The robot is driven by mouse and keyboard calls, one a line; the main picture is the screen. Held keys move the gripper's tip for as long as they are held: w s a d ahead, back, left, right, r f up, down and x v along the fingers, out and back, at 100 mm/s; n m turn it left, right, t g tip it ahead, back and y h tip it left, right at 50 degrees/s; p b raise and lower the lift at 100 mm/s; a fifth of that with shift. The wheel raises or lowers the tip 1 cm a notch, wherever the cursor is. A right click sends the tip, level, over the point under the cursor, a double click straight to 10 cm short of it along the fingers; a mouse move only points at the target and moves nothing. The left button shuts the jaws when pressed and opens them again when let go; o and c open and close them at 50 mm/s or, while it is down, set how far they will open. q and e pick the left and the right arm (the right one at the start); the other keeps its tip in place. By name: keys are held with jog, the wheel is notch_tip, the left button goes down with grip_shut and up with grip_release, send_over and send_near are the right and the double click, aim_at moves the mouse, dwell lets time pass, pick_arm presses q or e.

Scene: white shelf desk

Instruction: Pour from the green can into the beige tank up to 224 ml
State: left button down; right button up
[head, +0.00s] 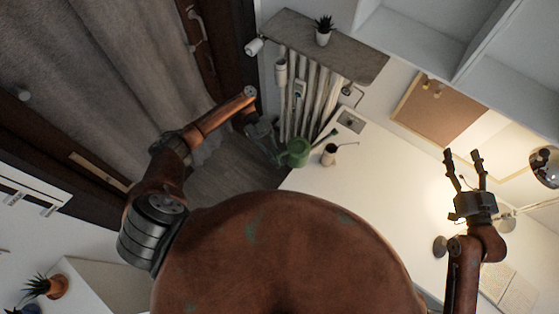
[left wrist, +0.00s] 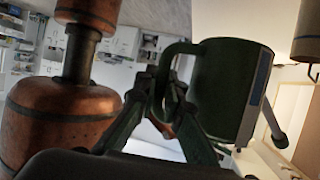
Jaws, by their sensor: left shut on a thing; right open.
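The green can (head: 297,152) is held in the air at the left edge of the white desk. In the left wrist view the green can (left wrist: 222,88) shows its looped handle and a strip on its side. My left gripper (head: 274,147) is shut on the handle, and its fingers (left wrist: 165,95) show there. The beige tank (head: 329,156) stands on the desk just right of the can, with a thin rod sticking out to the right. Part of the tank (left wrist: 308,38) shows at the top right of the left wrist view. Liquid levels cannot be read. My right gripper (head: 467,168) is open and empty.
The white desk (head: 350,195) is mostly bare around the tank. A radiator (head: 310,95) and a shelf (head: 345,55) with a potted plant (head: 323,30) stand behind. A round lamp (head: 544,165) and a corkboard (head: 440,110) are at the right.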

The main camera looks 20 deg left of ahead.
aim_at(278, 156)
pick_arm(q)
jog(key=shift+r, duration=0.15)
jog(key=shift+s+a+r+n+g+y, duration=0.1)
jog(key=shift+r+n+g+y, duration=0.35)
jog(key=shift+r, duration=0.45)
jog(key=shift+s+a+r+n+g+y, duration=0.15)
jog(key=shift+r+n+y, duration=0.2)
jog(key=shift+r+n, duration=0.45)
jog(key=shift+w+d+r, duration=0.1)
jog(key=shift+r, duration=0.1)
jog(key=shift+d+r, duration=0.1)
jog(key=shift+r, duration=0.3)
dwell(0.3)
jog(key=shift+w+r+n, duration=0.1)
jog(key=shift+r+n, duration=0.15)
dwell(3.9)
jog(key=shift+w+d+r+g+y, duration=0.1)
jog(key=shift+d+r+g+y, duration=0.1)
jog(key=shift+g+y, duration=0.1)
jog(key=shift+a, duration=0.1)
dwell(0.7)
